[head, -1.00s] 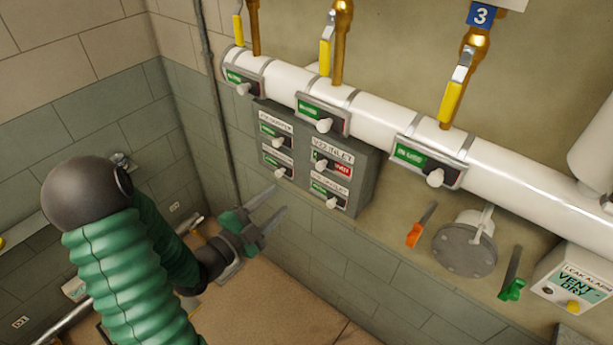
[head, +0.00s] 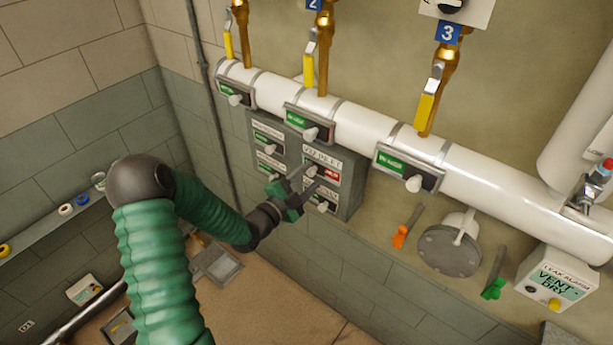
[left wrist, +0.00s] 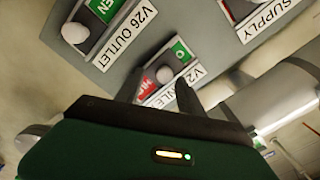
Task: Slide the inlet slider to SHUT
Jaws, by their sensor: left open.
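The inlet slider is a white knob (left wrist: 165,74) on a small plate of the grey panel, under a label ending in "INLET". In the left wrist view green shows on one side of the knob and red on the other. In the head view the inlet label (head: 322,160) and red patch (head: 333,176) show beside my fingers. My left gripper (head: 317,174) is open in front of this slider. In the left wrist view its dark fingers (left wrist: 158,92) point at the knob from either side; I cannot tell whether they touch it. My right gripper is out of view.
The outlet slider knob (head: 323,207) sits just below the inlet plate; another supply slider label (left wrist: 262,22) is close by. A white pipe (head: 360,121) with slider plates runs above the panel. An orange-handled tool (head: 400,238) hangs right of it, near a round flange (head: 448,251).

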